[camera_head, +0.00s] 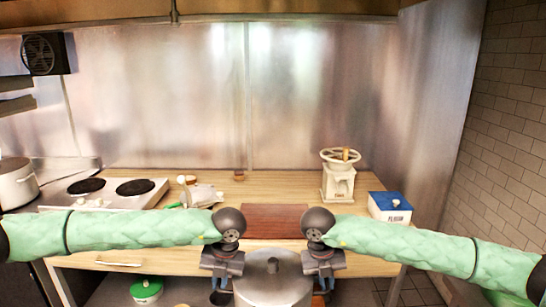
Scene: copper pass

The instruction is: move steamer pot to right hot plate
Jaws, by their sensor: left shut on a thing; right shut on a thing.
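The steamer pot (272,284), a metal pot with a lid and knob, is at the bottom middle, in front of the counter's front edge. Its lower part is cut off by the frame. My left gripper (226,286) is shut on the pot's left side, and my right gripper (322,286) is shut on its right side; the handles are mostly hidden by the grippers. The white hot plate unit at the back left has a left black plate (87,185) and a right hot plate (135,187), both bare.
Another pot (17,184) stands at the far left. The wooden counter holds a dark reddish board (275,220), a cream grinder with a wheel (339,180), a blue-lidded box (390,207) and a grey scoop-like item (200,195). A green-lidded container (146,291) is below the counter.

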